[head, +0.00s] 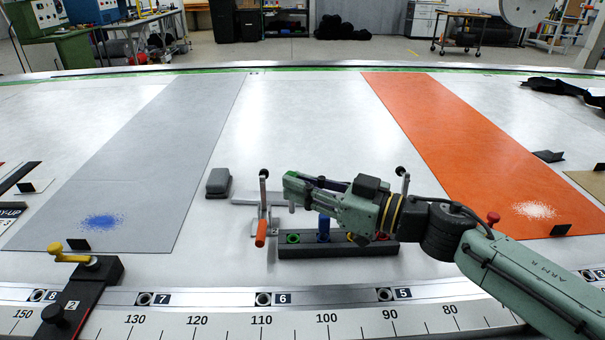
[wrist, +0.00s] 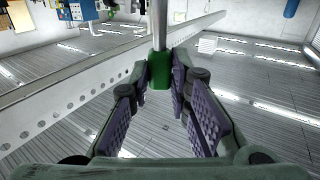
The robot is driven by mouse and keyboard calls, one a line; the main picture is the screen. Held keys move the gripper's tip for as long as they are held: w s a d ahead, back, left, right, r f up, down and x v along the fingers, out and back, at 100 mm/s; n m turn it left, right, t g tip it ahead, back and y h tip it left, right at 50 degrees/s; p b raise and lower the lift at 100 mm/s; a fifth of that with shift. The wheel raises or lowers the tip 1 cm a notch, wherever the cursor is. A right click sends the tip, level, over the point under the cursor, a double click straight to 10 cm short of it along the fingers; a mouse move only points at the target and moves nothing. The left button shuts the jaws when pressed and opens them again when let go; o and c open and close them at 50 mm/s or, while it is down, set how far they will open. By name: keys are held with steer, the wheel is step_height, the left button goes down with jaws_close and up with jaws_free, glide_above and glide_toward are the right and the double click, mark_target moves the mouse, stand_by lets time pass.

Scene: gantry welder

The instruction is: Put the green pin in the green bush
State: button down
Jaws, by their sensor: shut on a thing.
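My gripper (head: 293,182) is shut on the green pin (head: 290,174), gripping its green head. In the wrist view the green head of the pin (wrist: 160,72) sits between the fingertips, with its bare metal shaft running away from the gripper. In the head view the shaft points down, and its lower end shows above the green bush (head: 293,238) with a gap between them. The green bush is a ring at the left end of a dark block (head: 335,250). My arm hides part of the block's right side.
A blue pin (head: 324,227) stands in the block just right of the green bush. A clamp with an orange handle (head: 261,233) stands close left of the block. A grey block (head: 218,182) and a flat grey bar (head: 250,198) lie behind. Open table lies further back.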

mark_target(294, 208)
steer(key=shift+s+f+b, duration=0.15)
steer(key=shift+f+b, duration=0.3)
steer(key=shift+f, duration=2.3)
steer(key=shift+f+b, duration=0.5)
steer(key=shift+f, duration=0.2)
